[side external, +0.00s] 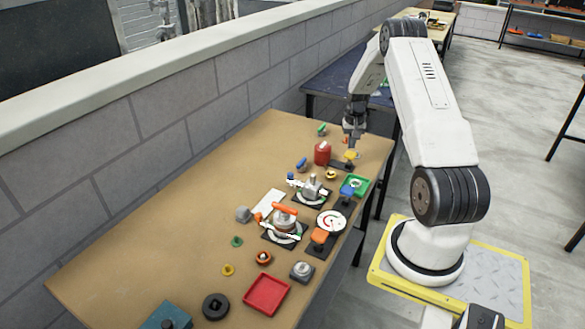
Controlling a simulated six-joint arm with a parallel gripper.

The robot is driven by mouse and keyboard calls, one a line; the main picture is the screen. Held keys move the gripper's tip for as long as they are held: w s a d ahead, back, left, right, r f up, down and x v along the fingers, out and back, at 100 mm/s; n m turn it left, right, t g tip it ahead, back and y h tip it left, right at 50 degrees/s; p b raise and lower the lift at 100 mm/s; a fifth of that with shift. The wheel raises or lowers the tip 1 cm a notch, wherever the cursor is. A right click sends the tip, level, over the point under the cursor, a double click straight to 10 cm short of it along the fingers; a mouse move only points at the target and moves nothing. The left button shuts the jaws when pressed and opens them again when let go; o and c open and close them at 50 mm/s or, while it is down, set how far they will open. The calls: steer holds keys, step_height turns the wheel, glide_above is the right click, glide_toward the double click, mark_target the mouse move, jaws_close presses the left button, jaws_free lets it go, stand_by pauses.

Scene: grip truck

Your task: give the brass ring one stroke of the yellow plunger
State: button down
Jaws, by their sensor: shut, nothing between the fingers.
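The yellow plunger (351,155) stands on a dark base plate (338,165) toward the far right part of the brown table. My gripper (350,143) points down just above the yellow plunger, its fingers shut with nothing between them. Whether the fingertips touch the plunger top is too small to tell. A small brass-coloured ring (331,175) lies on the table just in front of the dark plate; it looks like the brass ring, but detail is too small to be sure. Another small yellow ring-like piece (228,270) lies near the front left.
A red canister (322,153) stands close left of the plunger. A green tray (356,184), a blue-topped plunger (347,190), a round dial (331,222) and an orange-topped plunger (319,236) stand nearer. A red tray (267,294) lies at the front. The table's left side is clear.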

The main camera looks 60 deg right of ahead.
mark_target(350, 154)
steer(key=shift+r, duration=2.45)
steer(key=shift+w+a, duration=0.1)
steer(key=w+a+r+n, duration=0.2)
steer(key=w+a, duration=0.1)
steer(key=a, duration=0.5)
steer(key=w+a+r+n+t, duration=0.1)
steer(key=w+a+r+n, duration=0.15)
steer(key=a, duration=0.45)
steer(key=w+a+r+n, duration=0.1)
steer(key=w+a, duration=0.2)
steer(key=a, duration=0.5)
steer(key=s+a+r+n, duration=0.1)
steer(key=s+a+n, duration=0.2)
steer(key=a, duration=0.8)
steer(key=s+a+n+t, duration=0.1)
steer(key=s+a+n, duration=0.2)
steer(key=s+a, duration=0.3)
steer(key=a, duration=0.5)
steer(key=shift+s+a+r+t, duration=0.15)
steer(key=shift+s+r+t, duration=0.15)
steer(key=shift+r, duration=0.1)
